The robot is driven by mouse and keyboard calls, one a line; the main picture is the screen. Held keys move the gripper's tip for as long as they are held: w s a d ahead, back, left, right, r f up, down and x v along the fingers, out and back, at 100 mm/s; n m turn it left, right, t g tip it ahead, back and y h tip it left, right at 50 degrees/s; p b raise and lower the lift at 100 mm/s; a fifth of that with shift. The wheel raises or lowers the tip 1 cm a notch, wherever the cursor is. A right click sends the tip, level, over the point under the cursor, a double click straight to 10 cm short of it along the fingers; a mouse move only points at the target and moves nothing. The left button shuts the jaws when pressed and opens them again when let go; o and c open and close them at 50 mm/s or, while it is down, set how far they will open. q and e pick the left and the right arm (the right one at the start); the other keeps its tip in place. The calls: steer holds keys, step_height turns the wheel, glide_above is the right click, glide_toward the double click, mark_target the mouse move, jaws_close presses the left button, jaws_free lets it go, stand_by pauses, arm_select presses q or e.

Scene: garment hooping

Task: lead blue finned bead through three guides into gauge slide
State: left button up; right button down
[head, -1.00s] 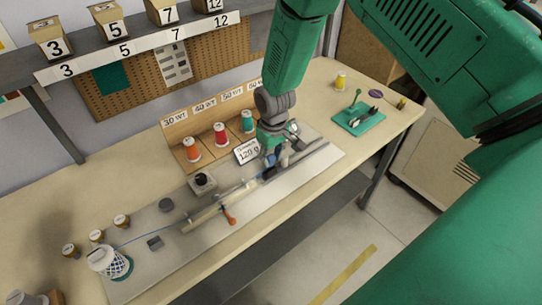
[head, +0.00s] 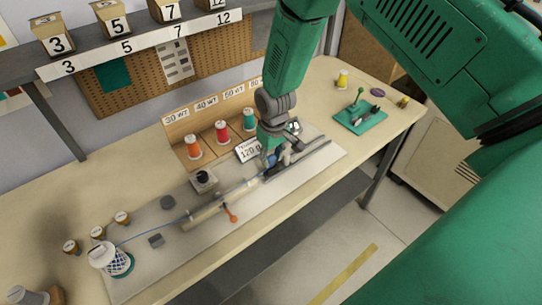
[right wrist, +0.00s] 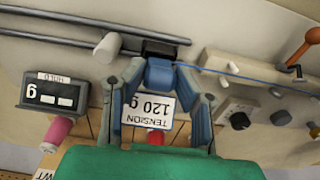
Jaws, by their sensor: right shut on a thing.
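The blue finned bead (right wrist: 158,72) is between the fingertips of my right gripper (right wrist: 160,78), which is shut on it in the right wrist view. A dark block (right wrist: 160,47) on the rails (right wrist: 90,22) lies right beside the bead; I cannot tell whether they touch. A blue thread (right wrist: 235,75) runs from the bead to the right. In the head view my right gripper (head: 270,160) is low over the bench fixture, and the thread (head: 150,232) leads back to a white lattice spool (head: 103,257). The bead's fins are too small to make out. My left gripper is not in view.
A "TENSION 120 g" card (head: 249,150) stands behind the gripper. A HOLD gauge (right wrist: 55,95) is left in the wrist view. A green tray (head: 360,118) is at right.

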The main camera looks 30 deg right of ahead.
steer(key=shift+f+b, duration=0.65)
steer(key=shift+f, duration=0.45)
steer(key=shift+f, duration=0.15)
steer(key=c, duration=1.2)
jaws_free()
steer(key=shift+o, duration=0.2)
steer(key=shift+r, duration=0.2)
steer(key=r, duration=1.1)
steer(key=shift+s+r, duration=0.25)
steer(key=shift+s, duration=0.05)
